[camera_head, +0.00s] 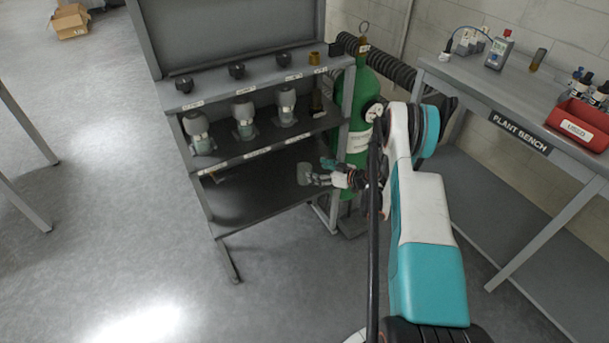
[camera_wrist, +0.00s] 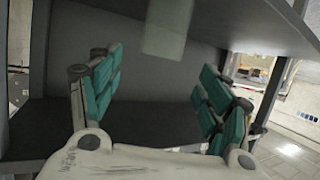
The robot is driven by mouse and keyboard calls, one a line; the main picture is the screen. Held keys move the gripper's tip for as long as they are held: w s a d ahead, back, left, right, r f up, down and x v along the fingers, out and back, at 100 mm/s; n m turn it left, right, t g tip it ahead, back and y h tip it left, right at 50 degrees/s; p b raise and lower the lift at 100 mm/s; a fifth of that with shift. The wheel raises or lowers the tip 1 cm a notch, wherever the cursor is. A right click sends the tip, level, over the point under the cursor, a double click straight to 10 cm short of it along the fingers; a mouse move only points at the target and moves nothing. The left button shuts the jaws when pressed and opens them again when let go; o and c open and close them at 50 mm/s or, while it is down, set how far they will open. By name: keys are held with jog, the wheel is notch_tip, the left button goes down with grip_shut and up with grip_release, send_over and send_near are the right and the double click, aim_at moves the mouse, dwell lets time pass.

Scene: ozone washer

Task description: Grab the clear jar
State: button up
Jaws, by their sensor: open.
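A pale, see-through jar-like thing (camera_head: 304,174) shows in the head view at the right side of the rack's lower level, just left of my gripper (camera_head: 323,175). In the wrist view the clear jar (camera_wrist: 168,28) is a translucent, greenish-grey shape at the top of the picture, cut off by the edge. It lies roughly in line with the gap between the fingers and beyond the tips. My gripper (camera_wrist: 160,72) is open with teal finger pads apart and nothing between them. I cannot tell what the jar rests on or hangs from.
The grey rack has a middle shelf (camera_head: 265,137) with several capped vessels (camera_head: 243,121), just above my gripper. A green gas cylinder (camera_head: 358,125) stands close at the rack's right. The plant bench (camera_head: 470,95) is at right. Floor (camera_head: 100,220) at left is clear.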

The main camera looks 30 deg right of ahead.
aim_at(299, 166)
jog(key=x, duration=0.2)
jog(key=shift+w+a+f, duration=0.1)
jog(key=shift+w+f, duration=0.1)
jog(key=shift+w, duration=0.1)
jog(key=shift+b+x, duration=1.6)
jog(key=shift+x, duration=1.1)
jog(key=shift+c, duration=0.6)
jog(key=c, duration=1.1)
